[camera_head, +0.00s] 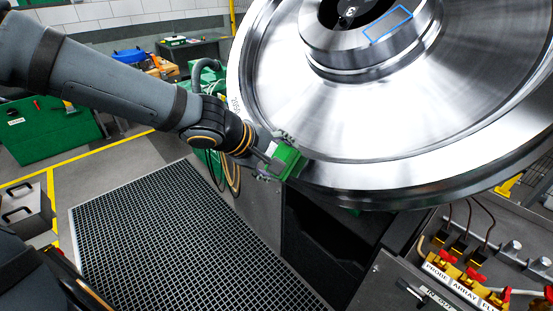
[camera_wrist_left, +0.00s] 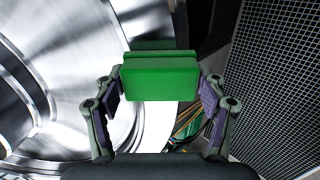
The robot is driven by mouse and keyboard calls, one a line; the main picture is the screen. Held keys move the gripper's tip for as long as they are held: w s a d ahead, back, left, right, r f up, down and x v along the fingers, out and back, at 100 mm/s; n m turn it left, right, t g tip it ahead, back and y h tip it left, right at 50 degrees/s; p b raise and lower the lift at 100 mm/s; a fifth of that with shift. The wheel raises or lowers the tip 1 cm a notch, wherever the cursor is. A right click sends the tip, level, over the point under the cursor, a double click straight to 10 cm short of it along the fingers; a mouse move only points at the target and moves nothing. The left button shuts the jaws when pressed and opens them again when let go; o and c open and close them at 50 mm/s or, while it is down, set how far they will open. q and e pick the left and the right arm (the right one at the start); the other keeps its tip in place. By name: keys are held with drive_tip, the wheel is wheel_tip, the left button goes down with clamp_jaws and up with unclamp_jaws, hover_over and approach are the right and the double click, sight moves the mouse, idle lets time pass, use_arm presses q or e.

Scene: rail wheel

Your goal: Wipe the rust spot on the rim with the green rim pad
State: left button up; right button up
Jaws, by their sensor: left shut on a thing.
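The large steel rail wheel (camera_head: 330,110) fills the upper right of the head view, with its rim toward me. My left gripper (camera_head: 282,158) is shut on the green rim pad (camera_head: 288,162), at the lower left of the wheel's rim. In the left wrist view the pad (camera_wrist_left: 160,78) sits between the two fingers of the gripper (camera_wrist_left: 160,95), and the wheel (camera_wrist_left: 60,70) is at the left. The pad overlaps the rim's edge in the head view; I cannot tell whether it touches. No rust spot can be made out. My right gripper is not in view.
A floor grating (camera_head: 180,235) lies below the arm. A panel with red-handled valves and labels (camera_head: 460,285) stands at the lower right. A green case (camera_head: 45,130) and a workbench (camera_head: 195,48) are at the back left. Hoses (camera_head: 225,170) hang behind the gripper.

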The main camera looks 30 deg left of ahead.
use_arm(q)
drive_tip(key=shift+a+f, duration=0.1)
drive_tip(key=shift+a, duration=0.05)
drive_tip(key=shift+w+a+r+p, duration=0.2)
drive_tip(key=shift+a+p, duration=0.2)
drive_tip(key=shift+p, duration=0.05)
drive_tip(key=shift+w+a+f+p, duration=0.1)
drive_tip(key=shift+w+a+p, duration=0.15)
drive_tip(key=shift+a, duration=0.35)
drive_tip(key=shift+w+a+p, duration=0.25)
drive_tip(key=shift+a, duration=0.3)
drive_tip(key=w+a+p, duration=0.3)
drive_tip(key=a+p, duration=0.1)
drive_tip(key=a, duration=0.3)
drive_tip(key=shift+a+p, duration=0.2)
drive_tip(key=shift+p, duration=0.15)
